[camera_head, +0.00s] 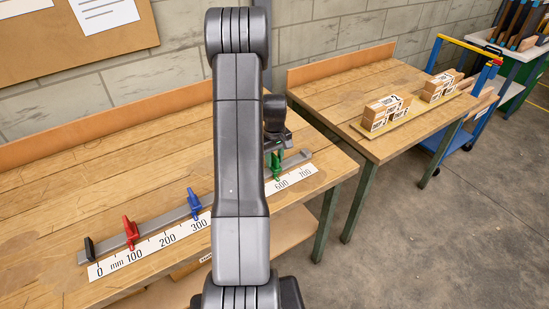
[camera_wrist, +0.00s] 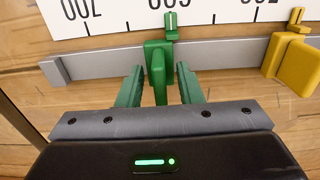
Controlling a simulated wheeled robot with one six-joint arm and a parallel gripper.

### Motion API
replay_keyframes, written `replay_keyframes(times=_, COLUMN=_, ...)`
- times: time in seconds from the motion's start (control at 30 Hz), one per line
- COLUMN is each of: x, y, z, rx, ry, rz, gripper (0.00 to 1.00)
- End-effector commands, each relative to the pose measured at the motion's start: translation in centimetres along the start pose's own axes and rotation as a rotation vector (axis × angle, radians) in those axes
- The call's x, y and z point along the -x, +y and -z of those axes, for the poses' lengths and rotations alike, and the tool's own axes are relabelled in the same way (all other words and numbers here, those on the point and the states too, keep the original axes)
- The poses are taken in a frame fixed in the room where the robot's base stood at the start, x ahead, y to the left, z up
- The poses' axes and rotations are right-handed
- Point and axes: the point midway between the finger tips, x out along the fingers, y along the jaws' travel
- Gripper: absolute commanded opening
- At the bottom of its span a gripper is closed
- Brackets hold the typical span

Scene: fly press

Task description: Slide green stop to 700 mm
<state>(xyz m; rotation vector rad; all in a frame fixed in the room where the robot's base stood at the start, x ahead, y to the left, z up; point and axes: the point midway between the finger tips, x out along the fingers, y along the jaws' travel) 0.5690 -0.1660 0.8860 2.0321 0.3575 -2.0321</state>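The green stop (camera_wrist: 158,62) sits on the grey rail (camera_wrist: 90,64), its pointer beside the 600 mark of the white scale (camera_wrist: 110,14). The scale reads upside down in the wrist view, with 700 to the left. My gripper (camera_wrist: 160,88) is open, its green fingers on either side of the stop's handle with small gaps visible. In the head view, the green stop (camera_head: 277,172) shows near 600, partly merged with the fingers. The 700 label and the rail's end lie to its right.
A yellow stop (camera_wrist: 291,60) stands right of the green one in the wrist view, below 500. A red stop (camera_head: 130,232) is near 100 and a blue stop (camera_head: 194,204) near 300. The rail between the green stop and 700 is clear. My arm hides the scale's middle.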

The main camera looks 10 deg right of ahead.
Motion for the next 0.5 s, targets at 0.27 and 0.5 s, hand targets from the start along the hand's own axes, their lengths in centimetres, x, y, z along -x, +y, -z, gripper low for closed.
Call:
replay_keyframes(times=0.27, x=0.0, y=0.0, z=0.0, rx=0.000, ry=0.000, rz=0.000, gripper=0.00)
replay_keyframes(times=0.5, x=-0.1, y=1.3, z=0.1, rx=-0.003, ry=0.001, rz=-0.001, gripper=0.00)
